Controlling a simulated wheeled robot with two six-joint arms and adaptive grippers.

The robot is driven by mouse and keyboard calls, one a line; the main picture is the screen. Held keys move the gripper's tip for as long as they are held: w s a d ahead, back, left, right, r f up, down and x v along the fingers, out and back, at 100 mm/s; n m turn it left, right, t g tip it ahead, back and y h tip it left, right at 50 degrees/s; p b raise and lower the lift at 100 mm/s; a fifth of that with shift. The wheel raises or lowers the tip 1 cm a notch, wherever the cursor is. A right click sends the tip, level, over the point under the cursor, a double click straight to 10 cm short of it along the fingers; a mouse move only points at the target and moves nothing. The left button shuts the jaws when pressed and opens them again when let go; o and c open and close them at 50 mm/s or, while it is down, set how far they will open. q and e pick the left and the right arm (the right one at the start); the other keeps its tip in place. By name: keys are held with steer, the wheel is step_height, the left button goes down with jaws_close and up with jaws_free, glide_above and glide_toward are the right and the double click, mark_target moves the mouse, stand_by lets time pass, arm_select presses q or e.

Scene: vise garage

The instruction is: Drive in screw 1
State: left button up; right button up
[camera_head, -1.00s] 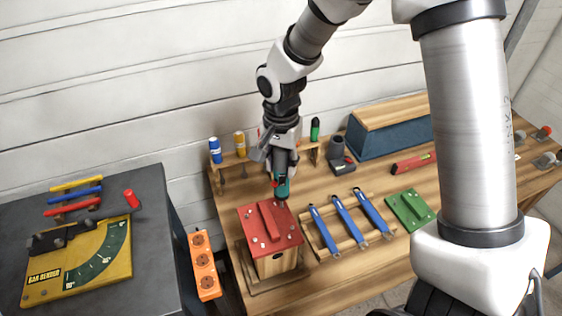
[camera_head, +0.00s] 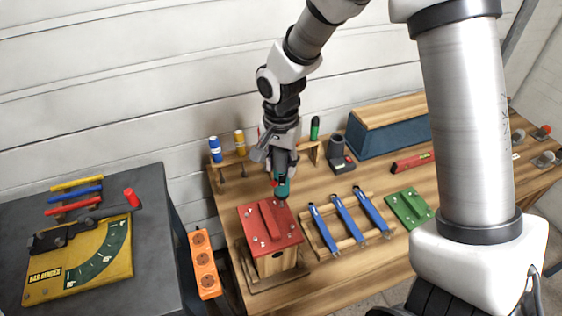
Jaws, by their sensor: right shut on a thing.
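My right gripper (camera_head: 283,160) is shut on a teal and black power driver (camera_head: 282,184). The driver points down at the far right corner of a red lid (camera_head: 262,232) on a wooden box (camera_head: 275,262). Its tip is at or just above a corner screw; I cannot tell whether they touch. Small pale screw heads show at other corners of the lid, and a raised red bar runs across its middle. My left gripper is not in view.
A rack with blue (camera_head: 215,148) and yellow (camera_head: 239,142) handled tools stands behind the box. An orange power strip (camera_head: 204,264) and yellow bar bender (camera_head: 85,265) are at left.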

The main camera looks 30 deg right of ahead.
step_height(320, 180, up, 2)
steer(key=shift+r+p, duration=0.25)
steer(key=shift+p, duration=0.95)
step_height(320, 180, up, 2)
steer(key=shift+r, duration=1.25)
